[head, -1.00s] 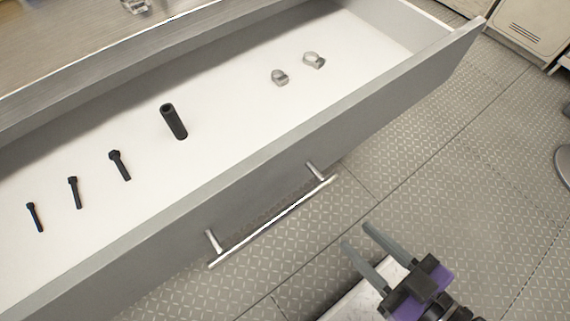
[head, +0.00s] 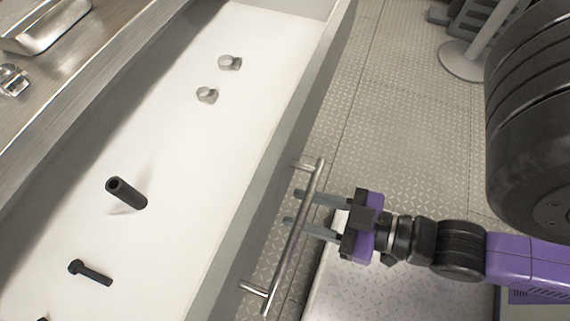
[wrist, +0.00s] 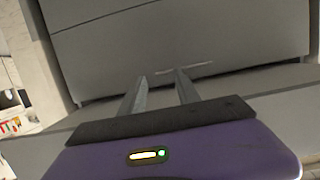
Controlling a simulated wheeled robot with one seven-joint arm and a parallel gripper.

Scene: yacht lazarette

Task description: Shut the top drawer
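The top drawer (head: 262,180) is pulled open and shows its white inside and grey front panel. Its silver bar handle (head: 280,259) stands out from the front on two posts. My gripper (head: 292,207) is open, with its two grey fingers apart and pointing at the drawer front. In the head view the fingertips overlap the handle bar; I cannot tell whether they touch it. Nothing is held.
Inside the drawer are a black tube (head: 127,193), a black bolt (head: 90,272) and two metal clamps (head: 230,62). A metal counter (head: 75,75) runs along the left, above the drawer. Patterned floor (head: 400,110) is clear beyond the handle. A grey stand base (head: 470,60) is at upper right.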

